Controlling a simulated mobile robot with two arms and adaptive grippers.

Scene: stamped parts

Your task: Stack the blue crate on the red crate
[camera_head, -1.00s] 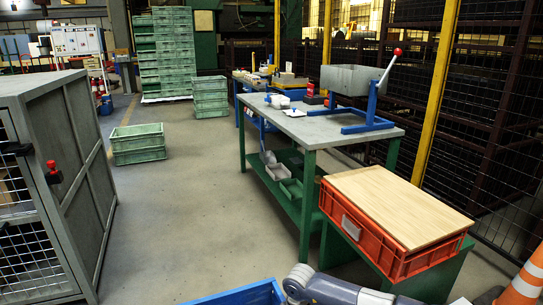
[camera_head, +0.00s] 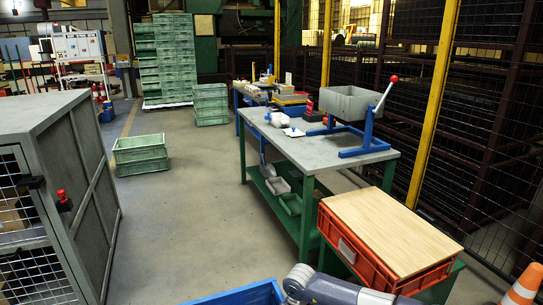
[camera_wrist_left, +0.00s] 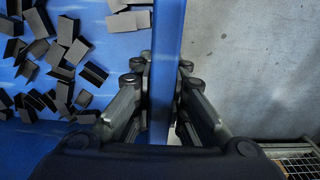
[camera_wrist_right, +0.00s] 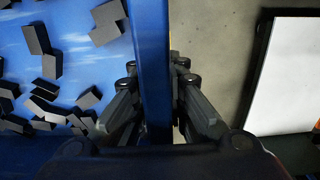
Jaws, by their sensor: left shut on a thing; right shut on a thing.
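The blue crate (camera_head: 240,294) shows only its far rim at the bottom of the head view. Dark stamped parts lie loose inside it in both wrist views. My left gripper (camera_wrist_left: 163,70) is shut on one wall of the blue crate (camera_wrist_left: 167,30). My right gripper (camera_wrist_right: 152,75) is shut on another wall of the blue crate (camera_wrist_right: 150,30). Both grippers are out of the head view. The red crate (camera_head: 345,250) stands on a green stand at the right, with a flat wooden board (camera_head: 390,228) covering its top.
A green workbench (camera_head: 330,150) with a lever device stands beyond the red crate. A grey mesh cabinet (camera_head: 85,170) is at the left. An orange cone (camera_head: 524,288) stands at the lower right. Green crates (camera_head: 140,155) sit on the floor farther back. The middle floor is clear.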

